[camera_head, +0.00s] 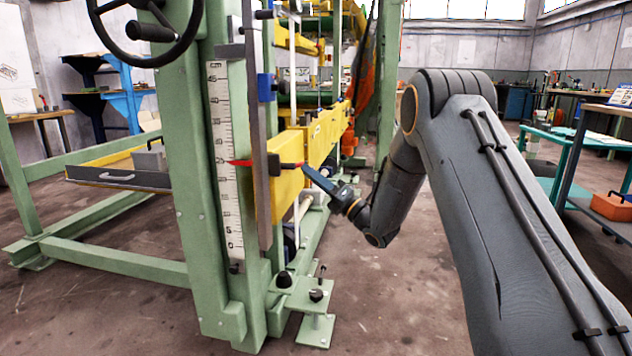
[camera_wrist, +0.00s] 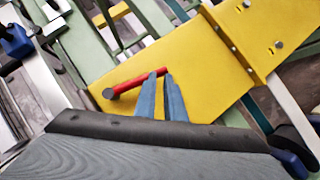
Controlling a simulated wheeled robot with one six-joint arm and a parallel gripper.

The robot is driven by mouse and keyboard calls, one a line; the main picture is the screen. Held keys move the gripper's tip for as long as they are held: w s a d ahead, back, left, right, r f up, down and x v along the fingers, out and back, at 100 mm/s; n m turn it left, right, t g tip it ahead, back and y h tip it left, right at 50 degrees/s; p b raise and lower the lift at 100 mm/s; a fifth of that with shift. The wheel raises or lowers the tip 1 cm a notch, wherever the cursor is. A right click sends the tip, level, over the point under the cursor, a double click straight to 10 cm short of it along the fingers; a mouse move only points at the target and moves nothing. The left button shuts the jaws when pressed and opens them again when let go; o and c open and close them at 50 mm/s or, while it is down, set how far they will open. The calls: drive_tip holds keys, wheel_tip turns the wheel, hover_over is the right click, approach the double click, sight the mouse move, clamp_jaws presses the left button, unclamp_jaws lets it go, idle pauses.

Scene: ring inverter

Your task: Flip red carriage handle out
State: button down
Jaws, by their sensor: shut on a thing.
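The red handle (camera_wrist: 139,82) is a short red bar with a dark round pivot at its left end, lying across the yellow carriage plate (camera_wrist: 190,65) in the wrist view. My gripper (camera_wrist: 160,78) has its two blue fingers close together at the handle's right end, shut on it. In the head view the handle (camera_head: 292,165) shows only as a small red piece near the yellow carriage (camera_head: 286,188). My gripper (camera_head: 308,170) reaches it from the right. The fingers hide part of the handle's right end.
A green upright post (camera_head: 187,200) with a white ruler scale (camera_head: 225,150) and a red pointer stands left of the carriage. A black handwheel (camera_head: 150,45) is at upper left. Green foot brackets (camera_head: 305,300) sit low in front. Open floor (camera_head: 390,310) lies below my arm.

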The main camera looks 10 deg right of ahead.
drive_tip(key=shift+w+a+r, duration=0.3)
drive_tip(key=shift+a+r, duration=0.1)
drive_tip(key=shift+a, duration=0.25)
drive_tip(key=shift+r, duration=0.1)
drive_tip(key=shift+w+d, duration=0.1)
drive_tip(key=shift+d, duration=0.1)
drive_tip(key=s+d+f, duration=0.3)
drive_tip(key=d+f, duration=0.6)
drive_tip(key=shift+d+f, duration=0.15)
drive_tip(key=shift+f, duration=0.1)
